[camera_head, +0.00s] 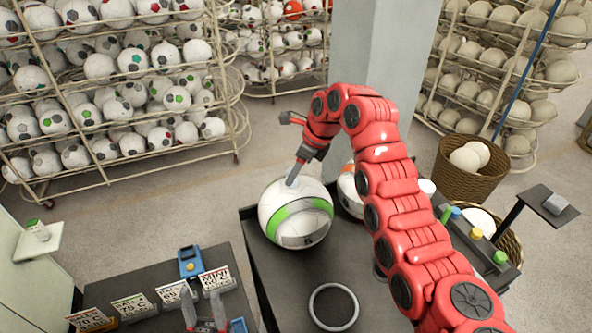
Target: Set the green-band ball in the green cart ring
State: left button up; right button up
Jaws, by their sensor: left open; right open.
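The green-band ball (296,214), white with a green stripe and a dark mark, sits at the far left of the dark cart top (270,290). Whether a ring lies under it is hidden. My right gripper (292,178) is over the ball from above, with a grey finger at its upper surface; contact and the other finger are unclear. A pale, empty ring (333,307) lies nearer on the cart; no green shows on it. My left gripper (205,308) is open and empty at the bottom, in front of the price-card table.
An orange-band ball (350,190) sits behind my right arm, partly hidden. Price cards (175,294) and a blue device (191,262) stand on the left table. Small coloured pots (476,233) line the cart's right. A wicker basket (468,178) and ball racks (120,90) stand behind.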

jog(key=shift+d+r, duration=0.25)
jog(key=shift+r, duration=0.05)
jog(key=v, duration=1.1)
jog(key=shift+a, duration=0.2)
jog(key=shift+s+d, duration=0.1)
jog(key=shift+s, duration=0.05)
